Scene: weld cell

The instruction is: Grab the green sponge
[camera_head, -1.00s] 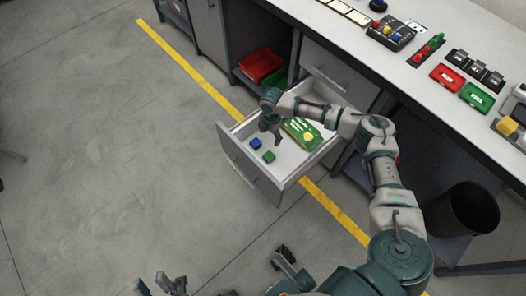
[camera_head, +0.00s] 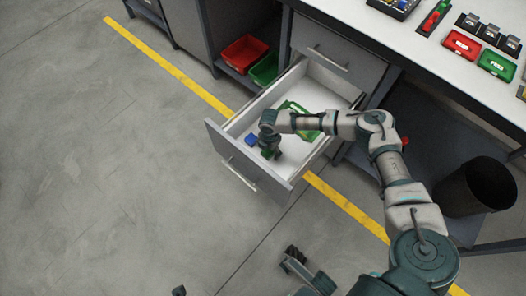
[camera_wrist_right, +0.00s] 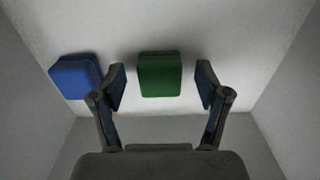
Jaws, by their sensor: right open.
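The green sponge (camera_wrist_right: 160,74) is a small block on the white drawer floor. In the right wrist view it lies ahead of and between the two fingertips of my right gripper (camera_wrist_right: 160,86), with a gap on each side. The gripper is open and empty. In the head view my right gripper (camera_head: 268,150) is down inside the open drawer (camera_head: 226,154) and largely covers the sponge. A small dark tip at the bottom edge of the head view may be my left gripper (camera_head: 179,291); its jaws cannot be made out.
A blue block (camera_wrist_right: 75,76) lies left of the sponge, close to the left finger; it also shows in the head view (camera_head: 250,140). A green item (camera_head: 291,106) lies farther back, partly behind my arm. Drawer walls surround the gripper. A black bin (camera_head: 475,187) stands right.

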